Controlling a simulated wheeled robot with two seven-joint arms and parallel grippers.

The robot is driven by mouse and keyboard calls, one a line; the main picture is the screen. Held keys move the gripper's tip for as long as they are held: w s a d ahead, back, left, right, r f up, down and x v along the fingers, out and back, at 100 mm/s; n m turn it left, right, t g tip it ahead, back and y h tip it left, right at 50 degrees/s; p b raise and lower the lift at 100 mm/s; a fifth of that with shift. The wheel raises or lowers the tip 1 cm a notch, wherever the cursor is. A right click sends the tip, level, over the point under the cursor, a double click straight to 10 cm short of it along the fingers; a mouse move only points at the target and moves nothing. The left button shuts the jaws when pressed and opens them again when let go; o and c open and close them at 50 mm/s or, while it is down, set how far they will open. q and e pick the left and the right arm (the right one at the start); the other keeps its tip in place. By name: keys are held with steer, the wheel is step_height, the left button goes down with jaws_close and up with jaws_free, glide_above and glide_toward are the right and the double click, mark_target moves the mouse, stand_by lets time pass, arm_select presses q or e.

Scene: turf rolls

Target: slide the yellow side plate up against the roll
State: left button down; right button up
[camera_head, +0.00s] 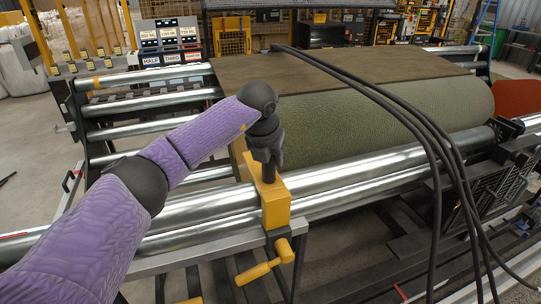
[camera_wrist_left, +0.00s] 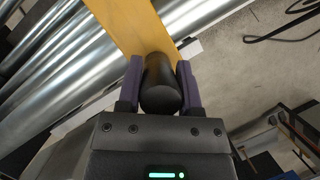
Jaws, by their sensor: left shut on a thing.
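The yellow side plate (camera_head: 275,207) sits across the silver rollers near the left end of the green turf roll (camera_head: 375,122). In the left wrist view the plate (camera_wrist_left: 138,27) runs up from a black cylindrical handle (camera_wrist_left: 160,88). My left gripper (camera_head: 268,165) is above the plate, pointing down. In the wrist view its two fingers (camera_wrist_left: 160,82) are closed on both sides of the handle. My arm and gripper hide part of the plate, so I cannot tell whether it touches the roll. My right gripper is not in view.
A yellow crank handle (camera_head: 262,268) hangs below the plate at the front rail. Black cables (camera_head: 437,160) drape over the right part of the roll. A brown sheet (camera_head: 335,69) lies behind and over the roll. Bare silver rollers (camera_head: 150,104) extend to the left.

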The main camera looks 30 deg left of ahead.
arm_select(q)
steer(key=shift+r, duration=0.1)
steer(key=shift+c, duration=1.3)
jaws_free()
steer(key=v, duration=0.9)
steer(key=shift+r, duration=0.35)
steer(key=shift+s, duration=0.15)
